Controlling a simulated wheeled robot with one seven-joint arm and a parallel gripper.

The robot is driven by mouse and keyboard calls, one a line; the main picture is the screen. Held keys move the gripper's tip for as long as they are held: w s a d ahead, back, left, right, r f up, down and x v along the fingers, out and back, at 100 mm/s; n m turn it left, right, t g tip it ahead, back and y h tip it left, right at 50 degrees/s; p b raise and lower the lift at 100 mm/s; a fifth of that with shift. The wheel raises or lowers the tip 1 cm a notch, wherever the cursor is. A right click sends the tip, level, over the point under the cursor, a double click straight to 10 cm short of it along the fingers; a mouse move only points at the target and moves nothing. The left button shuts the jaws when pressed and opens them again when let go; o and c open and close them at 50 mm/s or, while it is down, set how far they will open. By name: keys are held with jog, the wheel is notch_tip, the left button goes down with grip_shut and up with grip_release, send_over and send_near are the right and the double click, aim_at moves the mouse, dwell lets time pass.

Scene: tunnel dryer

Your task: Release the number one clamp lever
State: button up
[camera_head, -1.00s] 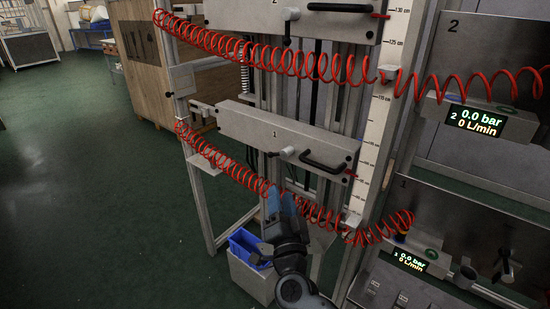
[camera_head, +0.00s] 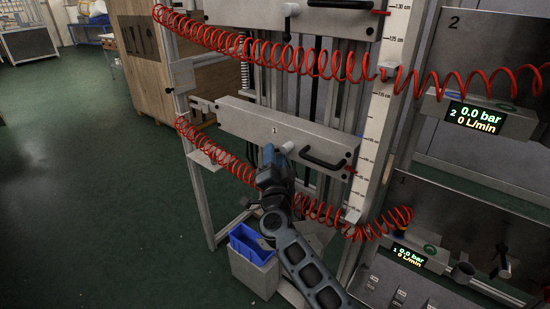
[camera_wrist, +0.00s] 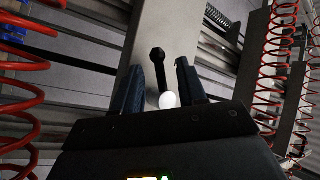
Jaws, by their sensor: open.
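The number one unit, a grey beam marked 1 (camera_head: 245,122), crosses the lower part of the frame. Its clamp lever has a pale hub (camera_head: 288,147) in the head view; my gripper hides its black arm there. In the wrist view, the black lever (camera_wrist: 157,57) and its white round end (camera_wrist: 168,99) lie between my fingers. My gripper (camera_head: 274,156) is at the front of the beam, just left of the black handle (camera_head: 322,161). In the wrist view, my gripper (camera_wrist: 160,66) is open, with a finger on each side of the lever. Contact cannot be told.
A red coiled hose (camera_head: 215,152) hangs below the beam and passes behind my arm. Unit 2 (camera_head: 270,15) is above. A grey bin with a blue tray (camera_head: 248,247) stands below left. A panel with a pressure display (camera_head: 409,256) is at right. The left floor is clear.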

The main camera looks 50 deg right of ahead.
jog(key=shift+c, duration=0.2)
grip_shut()
dwell(0.3)
jog(key=shift+w+r+m+g+h+b, duration=0.2)
jog(key=shift+m+h+b, duration=0.75)
jog(key=shift+b, duration=1.05)
jog(key=shift+w+r+m+g+h+b, duration=0.15)
jog(key=shift+m+h+b, duration=0.5)
jog(key=shift+m+b, duration=1)
jog(key=shift+w+r+m+g+h+b, duration=0.2)
jog(key=shift+m+h+b, duration=0.55)
jog(key=shift+b, duration=1.6)
jog(key=shift+s, duration=0.1)
